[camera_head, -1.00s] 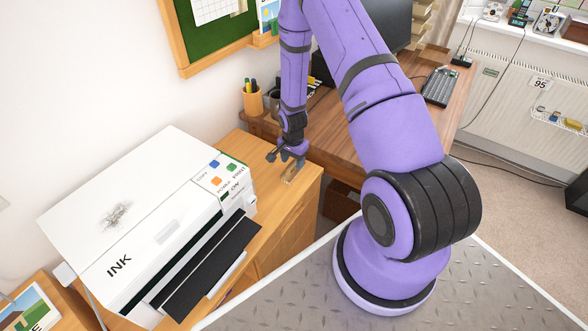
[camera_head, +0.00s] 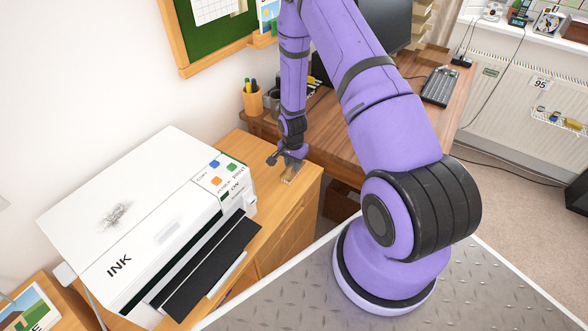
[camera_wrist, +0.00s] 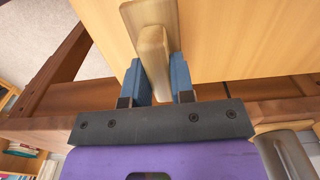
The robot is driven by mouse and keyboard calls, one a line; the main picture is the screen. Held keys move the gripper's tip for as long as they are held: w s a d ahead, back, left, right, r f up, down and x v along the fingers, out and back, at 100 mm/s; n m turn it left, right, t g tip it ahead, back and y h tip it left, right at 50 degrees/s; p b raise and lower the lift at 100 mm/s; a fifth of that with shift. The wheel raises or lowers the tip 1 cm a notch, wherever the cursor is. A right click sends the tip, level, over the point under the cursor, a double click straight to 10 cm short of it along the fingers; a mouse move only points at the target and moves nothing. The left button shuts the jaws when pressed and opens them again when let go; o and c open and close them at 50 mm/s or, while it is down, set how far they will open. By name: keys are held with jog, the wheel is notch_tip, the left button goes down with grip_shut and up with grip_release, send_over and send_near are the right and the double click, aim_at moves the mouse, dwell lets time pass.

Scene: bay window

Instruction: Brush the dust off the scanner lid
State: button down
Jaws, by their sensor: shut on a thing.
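The white printer-scanner (camera_head: 150,225) stands on the wooden cabinet at the left, its lid shut. A grey smudge of dust (camera_head: 115,215) lies on the lid's left part. My gripper (camera_head: 289,168) is over the cabinet top to the right of the scanner, apart from it. In the wrist view my gripper (camera_wrist: 158,82) has its blue fingers on both sides of a pale wooden handle (camera_wrist: 152,50), shut on it. This looks like the brush; its wider part lies against the cabinet top, and its bristles cannot be made out.
A wooden desk (camera_head: 345,130) with a keyboard (camera_head: 440,86) and a monitor adjoins the cabinet. A pen cup (camera_head: 252,100) stands near the wall behind my gripper. A framed picture (camera_head: 28,310) is at the lower left. Bare cabinet top (camera_head: 262,190) lies beside the scanner.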

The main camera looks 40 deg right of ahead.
jog(key=shift+r, duration=2.95)
